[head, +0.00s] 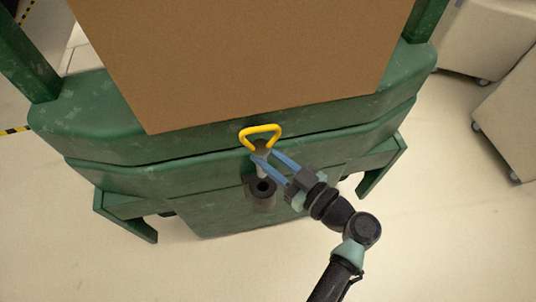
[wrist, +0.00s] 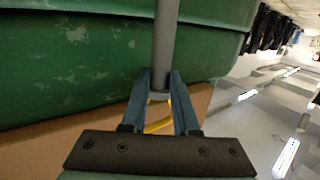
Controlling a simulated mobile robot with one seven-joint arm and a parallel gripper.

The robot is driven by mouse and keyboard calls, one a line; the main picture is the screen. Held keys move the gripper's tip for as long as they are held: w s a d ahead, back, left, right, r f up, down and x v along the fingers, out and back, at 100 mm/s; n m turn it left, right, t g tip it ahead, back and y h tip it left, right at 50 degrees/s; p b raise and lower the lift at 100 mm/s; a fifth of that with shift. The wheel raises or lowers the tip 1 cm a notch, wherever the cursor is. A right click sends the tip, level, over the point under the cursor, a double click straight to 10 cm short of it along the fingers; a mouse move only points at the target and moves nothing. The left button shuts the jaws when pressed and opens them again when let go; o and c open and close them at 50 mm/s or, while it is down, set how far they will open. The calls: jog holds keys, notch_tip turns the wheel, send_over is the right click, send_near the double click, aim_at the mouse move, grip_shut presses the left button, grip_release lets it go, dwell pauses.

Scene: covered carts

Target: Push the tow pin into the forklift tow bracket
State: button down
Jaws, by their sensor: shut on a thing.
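The tow pin has a yellow triangular loop handle (head: 261,136) and a grey shaft (wrist: 165,40). My gripper (head: 263,156) is shut on the pin just below the handle, with a blue finger on each side. The wrist view also shows my gripper (wrist: 159,84) around the pin's collar, the yellow loop behind the fingers. The dark tow bracket (head: 263,200) sticks out from the green forklift's rear. Its round hole shows dark and open, just below the pin's pale lower end in the head view. The pin looks apart from the hole; the exact height gap cannot be told.
The green forklift body (head: 130,180) fills the middle, with a large brown box or panel (head: 250,60) above the bracket. Covered pale carts (head: 490,40) stand at the right. The pale floor (head: 430,220) is clear at the lower right.

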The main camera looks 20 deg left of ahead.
jog(key=shift+b, duration=0.5)
jog(key=b, duration=0.6)
send_over(268, 191)
notch_tip(268, 191, down, 6)
jog(key=shift+w+r, duration=0.1)
jog(key=shift+r, duration=0.15)
jog(key=shift+b, duration=1.1)
dwell(1.0)
jog(key=shift+f+b, duration=4.35)
jog(key=shift+b, duration=0.3)
